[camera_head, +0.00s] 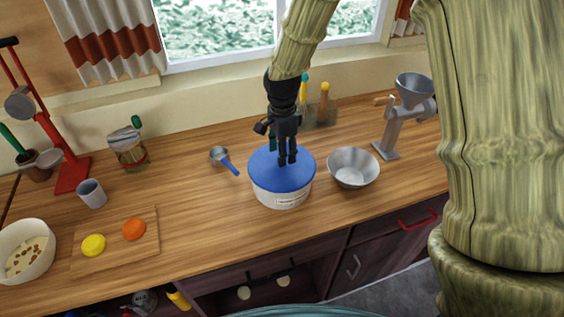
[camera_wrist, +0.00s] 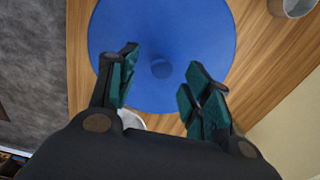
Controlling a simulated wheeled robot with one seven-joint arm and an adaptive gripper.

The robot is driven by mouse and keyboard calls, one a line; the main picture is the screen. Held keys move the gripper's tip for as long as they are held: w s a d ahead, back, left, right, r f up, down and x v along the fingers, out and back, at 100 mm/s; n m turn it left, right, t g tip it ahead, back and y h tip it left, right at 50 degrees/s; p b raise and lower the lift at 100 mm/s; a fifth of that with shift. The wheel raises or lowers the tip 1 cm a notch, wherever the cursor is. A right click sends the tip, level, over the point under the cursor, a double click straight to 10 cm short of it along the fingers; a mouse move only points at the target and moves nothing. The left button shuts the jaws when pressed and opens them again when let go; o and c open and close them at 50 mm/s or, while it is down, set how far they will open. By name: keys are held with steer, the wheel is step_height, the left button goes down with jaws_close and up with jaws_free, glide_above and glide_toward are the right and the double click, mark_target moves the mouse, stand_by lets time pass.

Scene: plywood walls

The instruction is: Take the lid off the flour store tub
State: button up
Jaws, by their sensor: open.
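The flour store tub (camera_head: 281,198) is a white round tub with a label on its front, standing on the wooden counter. Its blue lid (camera_head: 262,176) covers the top. The lid also fills the upper middle of the wrist view (camera_wrist: 200,35), with a small blue knob (camera_wrist: 161,68) at its centre. My gripper (camera_head: 287,160) is over the lid, pointing down. In the wrist view its two teal-padded fingers (camera_wrist: 160,85) are apart, with the knob showing between and slightly beyond them. I cannot tell whether the fingertips touch the lid.
A metal bowl (camera_head: 354,168) stands close to the tub's right. A blue-handled scoop (camera_head: 226,161) lies to its left. A grinder (camera_head: 404,115) stands at the right, and a board (camera_head: 115,241) with yellow and orange items lies at the left. Counter between board and tub is clear.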

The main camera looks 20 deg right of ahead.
steer(key=shift+w+f+p, duration=0.1)
steer(key=shift+f+p, duration=0.55)
steer(key=shift+f, duration=1)
jaws_close()
